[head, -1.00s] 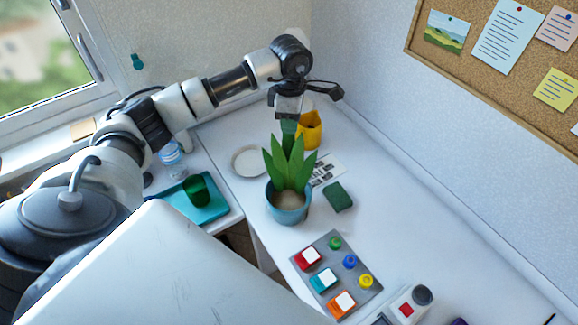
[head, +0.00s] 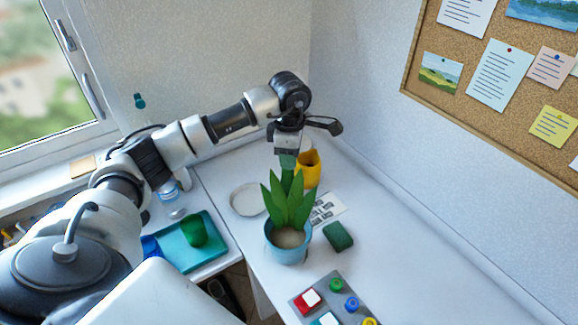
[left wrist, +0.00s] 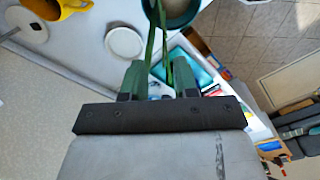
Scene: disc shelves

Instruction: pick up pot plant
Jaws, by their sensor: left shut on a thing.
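The pot plant has long green leaves (head: 286,205) in a light blue pot (head: 287,251). It is upright at the desk (head: 395,260); I cannot clearly tell whether the pot's base touches the desk. My left gripper (head: 289,172) reaches down over the plant from above and is shut on its leaves. In the left wrist view the leaves (left wrist: 165,45) run between the two fingers (left wrist: 160,80), and the pot (left wrist: 178,12) is partly cut off at the top edge. My right gripper is not in view.
A yellow mug (head: 308,168) stands close behind the plant. A white plate (head: 248,199) lies to its left, and a green block (head: 338,237) to its right. A button panel (head: 325,300) is in front. A teal tray (head: 188,252) with a green cup (head: 194,230) is at left.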

